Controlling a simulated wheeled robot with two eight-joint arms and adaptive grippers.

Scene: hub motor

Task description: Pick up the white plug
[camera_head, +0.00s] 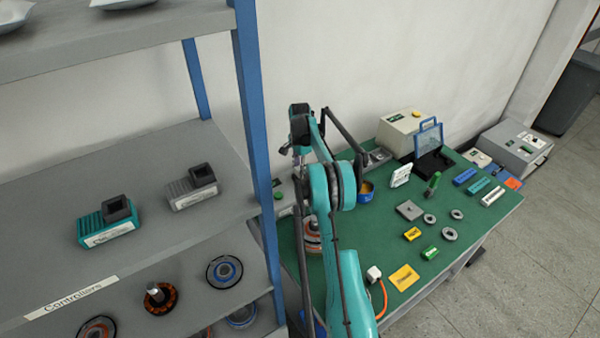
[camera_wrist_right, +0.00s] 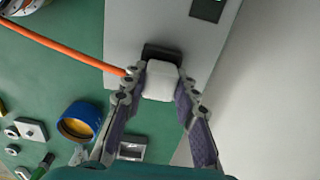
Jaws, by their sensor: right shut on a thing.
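The white plug (camera_wrist_right: 160,80) is a small white block between the fingertips of my right gripper (camera_wrist_right: 159,84) in the right wrist view. The fingers are shut on its two sides. A black part (camera_wrist_right: 161,52) shows just beyond it against a grey box; I cannot tell whether plug and black part touch. In the head view my right gripper (camera_head: 299,150) is at the top of the teal arm, beside the wall, and the held block cannot be made out there. My left gripper is not in view.
An orange cable (camera_wrist_right: 70,51) runs towards the right fingertips. In the head view a white block (camera_head: 374,272) with orange cable lies near the green table's front edge. A blue bin (camera_wrist_right: 78,122) stands close by. A shelf (camera_head: 160,170) fills the left.

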